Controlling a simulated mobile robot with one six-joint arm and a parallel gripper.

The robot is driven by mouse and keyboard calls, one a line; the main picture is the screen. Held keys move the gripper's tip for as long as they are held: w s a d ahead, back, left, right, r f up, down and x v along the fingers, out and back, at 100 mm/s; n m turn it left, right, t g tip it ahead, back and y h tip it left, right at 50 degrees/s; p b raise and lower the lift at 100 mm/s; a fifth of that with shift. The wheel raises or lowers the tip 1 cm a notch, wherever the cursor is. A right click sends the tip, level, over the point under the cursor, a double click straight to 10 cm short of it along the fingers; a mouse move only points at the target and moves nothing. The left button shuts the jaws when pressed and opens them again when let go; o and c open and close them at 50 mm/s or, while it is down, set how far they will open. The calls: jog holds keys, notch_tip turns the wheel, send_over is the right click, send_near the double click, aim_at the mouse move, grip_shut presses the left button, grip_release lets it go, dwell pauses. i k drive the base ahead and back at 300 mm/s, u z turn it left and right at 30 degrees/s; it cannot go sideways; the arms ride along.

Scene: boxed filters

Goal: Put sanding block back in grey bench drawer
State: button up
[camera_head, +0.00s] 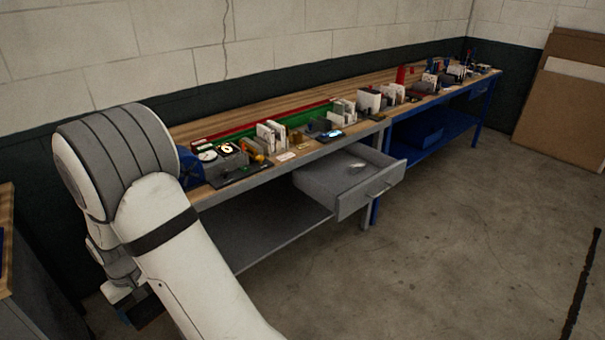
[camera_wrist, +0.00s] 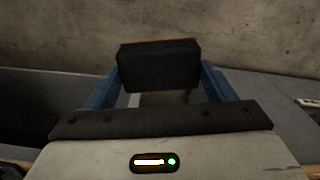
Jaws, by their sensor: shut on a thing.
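The sanding block (camera_wrist: 158,68), a dark block with a thin orange upper edge, is held between the blue fingers of my gripper (camera_wrist: 160,80) in the wrist view. The gripper is shut on it, one finger at each side. The grey bench drawer (camera_head: 343,197) is pulled out below the bench top in the head view, with a small pale item (camera_head: 357,167) inside. My arm is at the left in the head view, well apart from the drawer. It largely hides the gripper there, and I cannot make out the block in that view.
The wooden bench top (camera_head: 300,97) carries several boxes, tools and small items along its length. A blue bench (camera_head: 428,140) adjoins the grey one on the right. A grey lower shelf (camera_head: 255,225) lies below. The concrete floor in front of the drawer is clear.

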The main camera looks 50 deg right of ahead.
aim_at(330, 180)
jog(key=u, duration=1.5)
jog(key=k, duration=2.65)
jog(key=z, duration=1.85)
jog(key=i, duration=1.05)
jog(key=z, duration=0.05)
